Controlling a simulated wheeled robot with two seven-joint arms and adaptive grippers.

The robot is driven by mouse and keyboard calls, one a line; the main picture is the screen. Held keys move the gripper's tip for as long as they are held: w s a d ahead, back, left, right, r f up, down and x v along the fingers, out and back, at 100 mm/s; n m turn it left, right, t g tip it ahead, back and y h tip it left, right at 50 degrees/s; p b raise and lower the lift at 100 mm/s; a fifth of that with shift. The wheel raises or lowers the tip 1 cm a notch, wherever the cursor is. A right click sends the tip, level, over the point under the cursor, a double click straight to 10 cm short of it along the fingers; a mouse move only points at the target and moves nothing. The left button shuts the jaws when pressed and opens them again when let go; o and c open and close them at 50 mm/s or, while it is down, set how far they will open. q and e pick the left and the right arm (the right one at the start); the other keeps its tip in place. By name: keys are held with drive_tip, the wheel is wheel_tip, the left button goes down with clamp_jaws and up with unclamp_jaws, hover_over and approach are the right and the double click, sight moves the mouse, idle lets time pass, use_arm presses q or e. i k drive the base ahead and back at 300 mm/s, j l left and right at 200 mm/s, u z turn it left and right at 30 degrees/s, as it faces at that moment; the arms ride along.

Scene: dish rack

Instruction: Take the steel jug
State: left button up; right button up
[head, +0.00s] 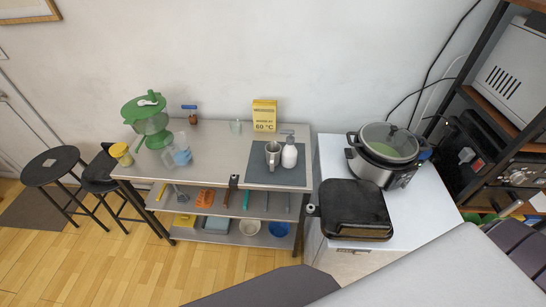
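The steel jug (273,160) stands upright on a dark grey mat (257,178) at the right end of the steel table (215,150). A white pump bottle (289,156) stands close on its right; I cannot tell whether the two touch. The jug's top is open and uncovered. Neither of my grippers shows in the head view, and nothing is seen holding the jug.
A yellow box (264,115) stands behind the jug. A green-and-clear appliance (150,120) and a clear jug (181,151) stand on the left. Shelves below hold utensils and bowls. A black grill (355,210) and a cooker (385,155) occupy the right-hand counter.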

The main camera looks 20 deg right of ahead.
sight(273, 149)
drive_tip(key=i+j+z, duration=0.2)
drive_tip(key=z, duration=0.3)
drive_tip(key=i+j+z, duration=0.15)
drive_tip(key=j+z, duration=0.35)
drive_tip(key=i+j+z, duration=0.1)
drive_tip(key=j+z, duration=0.2)
drive_tip(key=z, duration=0.15)
drive_tip(key=j+z, duration=0.5)
drive_tip(key=l, duration=0.1)
